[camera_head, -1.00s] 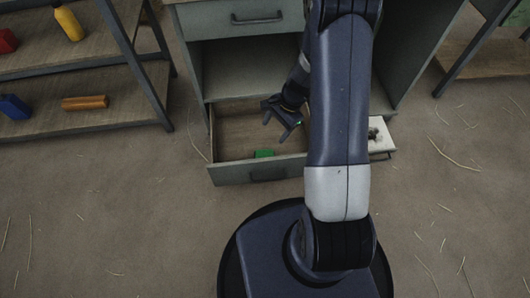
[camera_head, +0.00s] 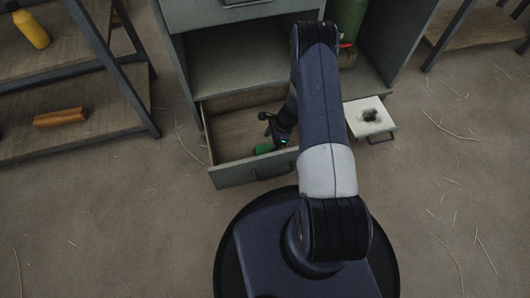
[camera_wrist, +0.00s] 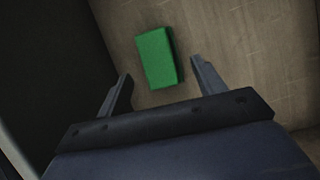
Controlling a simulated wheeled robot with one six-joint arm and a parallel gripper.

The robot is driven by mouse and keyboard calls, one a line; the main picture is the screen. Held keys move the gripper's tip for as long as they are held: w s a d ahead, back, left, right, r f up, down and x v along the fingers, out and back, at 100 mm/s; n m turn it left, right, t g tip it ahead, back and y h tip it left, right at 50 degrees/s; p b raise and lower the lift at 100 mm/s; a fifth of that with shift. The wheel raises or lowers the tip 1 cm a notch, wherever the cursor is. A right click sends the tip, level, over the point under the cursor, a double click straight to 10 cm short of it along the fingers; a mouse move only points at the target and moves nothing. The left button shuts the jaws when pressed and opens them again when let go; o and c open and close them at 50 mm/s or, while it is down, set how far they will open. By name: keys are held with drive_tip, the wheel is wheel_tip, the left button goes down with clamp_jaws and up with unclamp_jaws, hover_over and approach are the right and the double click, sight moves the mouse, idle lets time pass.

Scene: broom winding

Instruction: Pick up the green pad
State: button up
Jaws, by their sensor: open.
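The green pad (camera_head: 264,149) lies on the floor of the open lower drawer (camera_head: 232,173), near its front wall. In the wrist view the pad (camera_wrist: 158,58) is a plain green block, slightly tilted, lying just beyond and between my fingertips. My gripper (camera_head: 270,130) is inside or just above the drawer, close to the pad. In the wrist view my gripper (camera_wrist: 160,70) is open, with a finger on each side and nothing between them. My arm hides the drawer's right part in the head view.
A small white drawer (camera_head: 383,127) with a dark patch of fluff sticks out at the right. A green cylinder (camera_head: 397,16) stands in the cabinet. At left, a shelf (camera_head: 100,118) holds an orange block (camera_head: 60,118) and a yellow bottle (camera_head: 32,30). Straw litters the otherwise open floor.

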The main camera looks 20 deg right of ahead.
sight(265, 149)
drive_tip(key=b+x, duration=0.2)
drive_tip(key=x, duration=0.3)
drive_tip(key=shift+s+a+f, duration=0.15)
drive_tip(key=shift+s+f, duration=0.05)
drive_tip(key=shift+f, duration=0.15)
drive_tip(key=shift+c, duration=0.4)
drive_tip(key=c, duration=0.7)
drive_tip(key=shift+r, duration=0.1)
wheel_tip(265, 149, up, 10)
drive_tip(key=p, duration=0.3)
